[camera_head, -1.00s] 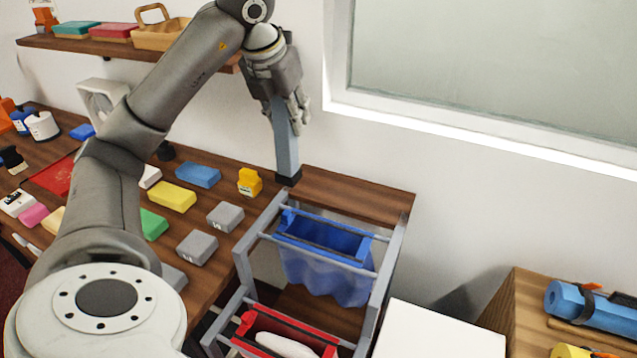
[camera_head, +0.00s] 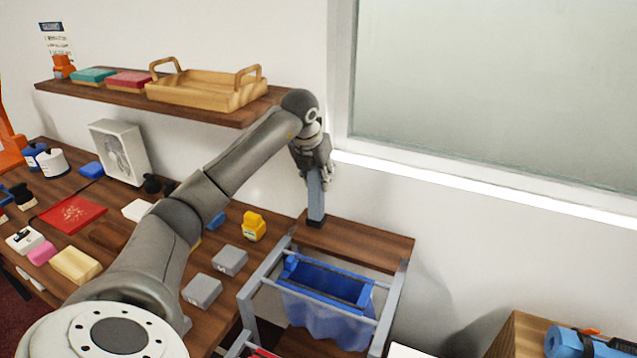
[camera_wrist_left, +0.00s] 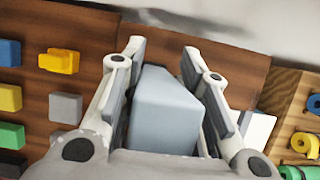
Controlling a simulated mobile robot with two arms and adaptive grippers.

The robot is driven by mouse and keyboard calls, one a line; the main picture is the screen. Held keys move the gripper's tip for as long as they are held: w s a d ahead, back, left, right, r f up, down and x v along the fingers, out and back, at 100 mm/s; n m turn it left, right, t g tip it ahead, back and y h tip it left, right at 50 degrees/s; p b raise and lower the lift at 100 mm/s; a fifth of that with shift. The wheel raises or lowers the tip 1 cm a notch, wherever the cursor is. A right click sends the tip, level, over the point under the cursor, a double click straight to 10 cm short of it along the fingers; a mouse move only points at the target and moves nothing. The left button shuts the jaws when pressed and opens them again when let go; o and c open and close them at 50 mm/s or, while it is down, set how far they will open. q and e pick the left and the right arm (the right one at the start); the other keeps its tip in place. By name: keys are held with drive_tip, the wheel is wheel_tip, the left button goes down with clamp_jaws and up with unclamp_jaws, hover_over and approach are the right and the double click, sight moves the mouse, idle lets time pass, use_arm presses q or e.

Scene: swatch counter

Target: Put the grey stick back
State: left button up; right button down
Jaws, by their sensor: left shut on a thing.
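The grey stick (camera_head: 316,200) is a blue-grey square bar with a dark foot. My left gripper (camera_head: 316,172) is shut on its upper part and holds it about upright. The foot is at the back left of the wooden top, near the wall; I cannot tell whether it touches the wood. In the left wrist view the stick (camera_wrist_left: 165,112) stands between the two fingers of the gripper (camera_wrist_left: 165,60), and its lower end is hidden. My right gripper is in neither view.
In front of the wooden top (camera_head: 365,238) is a grey rack with a blue cloth bag (camera_head: 325,287). A yellow object (camera_head: 253,226) and grey blocks (camera_head: 230,260) lie to the left. A shelf with a wooden tray (camera_head: 205,92) is above, left of the arm.

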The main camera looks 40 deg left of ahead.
sight(319, 187)
use_arm(q)
wheel_tip(319, 187, down, 3)
drive_tip(key=shift+r+p, duration=0.2)
drive_tip(key=shift+p, duration=0.35)
drive_tip(key=shift+s+f, duration=0.1)
drive_tip(key=shift+f, duration=0.2)
drive_tip(key=o, duration=0.7)
drive_tip(key=shift+r, duration=0.1)
drive_tip(key=shift+o, duration=1)
